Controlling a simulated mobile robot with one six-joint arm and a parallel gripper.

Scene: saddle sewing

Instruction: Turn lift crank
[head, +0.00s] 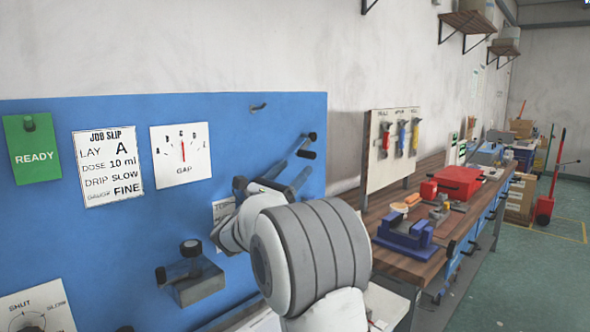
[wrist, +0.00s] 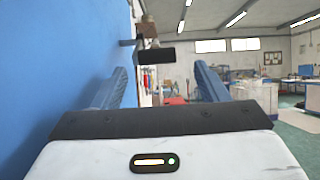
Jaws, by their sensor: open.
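A crank with a black handle (head: 306,154) sticks out from the right part of the blue panel (head: 100,235). In the wrist view the black handle (wrist: 155,55) lies crosswise, ahead of and slightly above the gap between my fingers. My gripper (head: 292,170) is open, with its two blue fingers on either side of an empty gap. It also shows in the wrist view (wrist: 163,84). The fingers look apart from the handle. My wrist hides part of the panel and the crank's surroundings in the head view.
A block with a black knob (head: 190,248) juts from the panel at lower left of my gripper. A gap dial (head: 182,155), a job slip (head: 108,165) and a green READY sign (head: 32,148) are on the panel. A workbench (head: 400,262) with tools stands right.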

